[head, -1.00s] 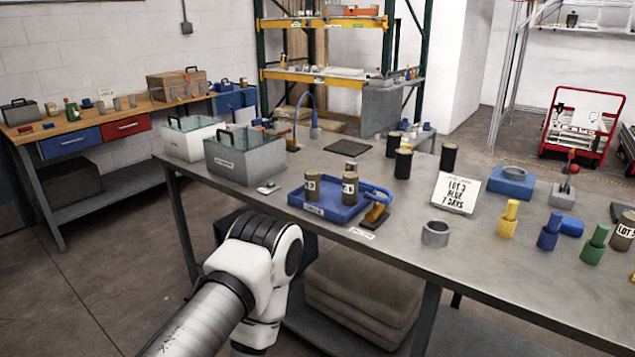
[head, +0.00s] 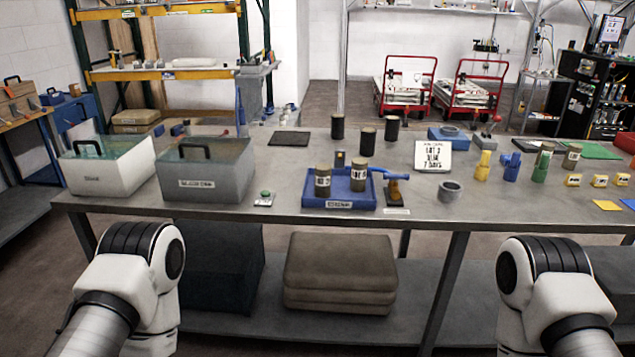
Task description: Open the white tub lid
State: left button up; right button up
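The white tub (head: 112,174) stands at the left end of the grey workbench. Its greenish see-through lid (head: 92,149) has a dark handle (head: 87,146) and lies on top of the tub, looking shut. A grey tub (head: 208,176) of similar shape, with a dark handle on its lid, stands just right of it. My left arm shows at the lower left, below the bench edge and in front of the white tub. My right arm shows at the lower right. Neither gripper shows; only white arm links are visible.
Several coloured plugs stand at right. Folded sacks (head: 340,272) lie on the lower shelf.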

aim_at(75, 143)
jog(key=u, duration=1.25)
